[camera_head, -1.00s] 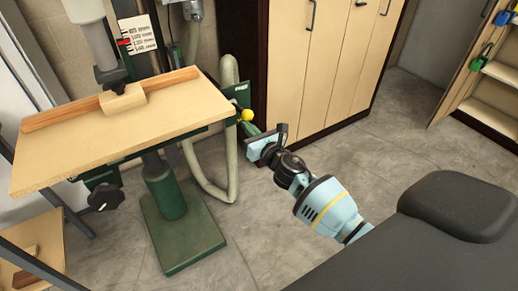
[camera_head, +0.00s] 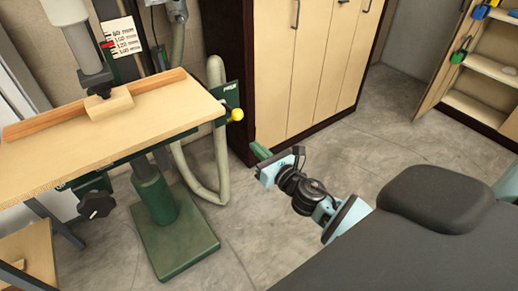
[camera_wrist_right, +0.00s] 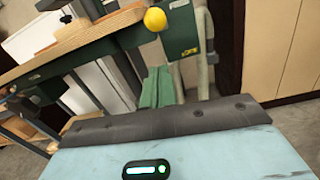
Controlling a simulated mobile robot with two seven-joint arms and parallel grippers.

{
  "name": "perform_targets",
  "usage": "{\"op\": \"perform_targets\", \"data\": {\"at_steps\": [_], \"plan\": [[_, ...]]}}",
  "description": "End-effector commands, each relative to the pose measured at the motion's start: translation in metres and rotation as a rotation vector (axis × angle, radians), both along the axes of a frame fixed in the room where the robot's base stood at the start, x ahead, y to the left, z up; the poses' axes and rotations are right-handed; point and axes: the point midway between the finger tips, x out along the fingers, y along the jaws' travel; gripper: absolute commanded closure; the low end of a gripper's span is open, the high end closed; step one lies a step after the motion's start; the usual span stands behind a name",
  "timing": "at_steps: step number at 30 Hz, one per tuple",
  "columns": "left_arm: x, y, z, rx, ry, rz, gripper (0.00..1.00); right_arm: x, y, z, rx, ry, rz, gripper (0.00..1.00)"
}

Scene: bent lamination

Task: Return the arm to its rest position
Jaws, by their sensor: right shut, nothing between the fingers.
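My right arm shows in the head view, with its light-blue wrist and dark joints in the middle of the floor area. Its right gripper (camera_head: 261,151) has green fingers that are shut and empty. They point up and left toward the green machine, below and to the right of its yellow knob (camera_head: 237,114), apart from it. In the right wrist view the closed green fingers (camera_wrist_right: 158,88) stand below the yellow knob (camera_wrist_right: 155,19), with nothing held. My left gripper is not in view.
The green machine has a wooden table (camera_head: 120,130) with a wooden fence (camera_head: 45,122) and a small block (camera_head: 110,103). A grey hose (camera_head: 222,160) hangs beside it. Wooden cabinets (camera_head: 305,70) stand behind my gripper. The floor (camera_head: 390,140) right of it is open.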

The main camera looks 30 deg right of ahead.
Motion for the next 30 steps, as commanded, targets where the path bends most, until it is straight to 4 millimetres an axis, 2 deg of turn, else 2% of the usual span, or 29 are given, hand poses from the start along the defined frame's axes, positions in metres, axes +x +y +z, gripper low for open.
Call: {"op": "perform_targets", "data": {"at_steps": [14, 18, 20, 23, 27, 30], "plan": [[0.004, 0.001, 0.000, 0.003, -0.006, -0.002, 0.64, 0.000, 0.000, 0.000, 0.000, 0.000, 0.000, 1.00], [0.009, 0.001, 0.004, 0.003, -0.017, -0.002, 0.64, -0.009, 0.003, -0.010, 0.094, 0.035, -0.001, 1.00], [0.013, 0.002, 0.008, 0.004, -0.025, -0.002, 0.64, -0.022, 0.007, -0.022, 0.210, 0.076, -0.005, 1.00], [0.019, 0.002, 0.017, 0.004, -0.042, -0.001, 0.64, -0.053, 0.017, -0.051, 0.505, 0.180, -0.034, 1.00], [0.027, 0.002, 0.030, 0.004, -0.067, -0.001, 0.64, -0.114, 0.033, -0.095, 1.020, 0.341, -0.135, 1.00], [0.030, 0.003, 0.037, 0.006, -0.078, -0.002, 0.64, -0.160, 0.046, -0.120, 1.385, 0.434, -0.250, 1.00]]}}
